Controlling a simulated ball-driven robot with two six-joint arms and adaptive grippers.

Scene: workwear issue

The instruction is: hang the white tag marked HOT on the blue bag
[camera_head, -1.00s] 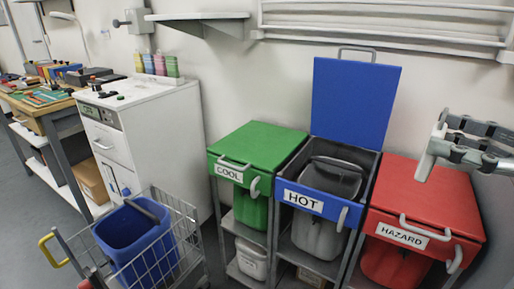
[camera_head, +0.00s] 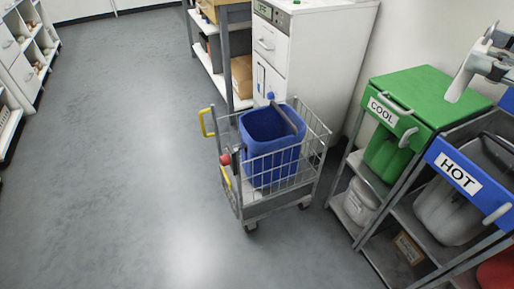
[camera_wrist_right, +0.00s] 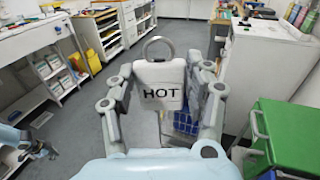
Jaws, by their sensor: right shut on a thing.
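The white tag marked HOT (camera_wrist_right: 162,88) is between the fingers of my right gripper (camera_wrist_right: 160,90), which is shut on it. A grey ring stands up from the tag's top. In the head view my right gripper (camera_head: 482,62) is at the upper right edge, above the green lid and well right of the bag. The blue bag (camera_head: 270,158) sits open-topped in a wire cart, with a dark handle across its top. In the right wrist view part of the bag (camera_wrist_right: 186,122) shows beyond the fingers. A light-blue arm part, perhaps my left, shows there at lower left; its jaws are unclear.
The wire cart (camera_head: 318,165) has yellow handles. Right of it stand a green COOL bin (camera_head: 425,100) and a blue HOT bin (camera_head: 470,185) on a metal frame. A white cabinet (camera_head: 325,50) stands behind. The floor (camera_head: 120,170) left of the cart is clear.

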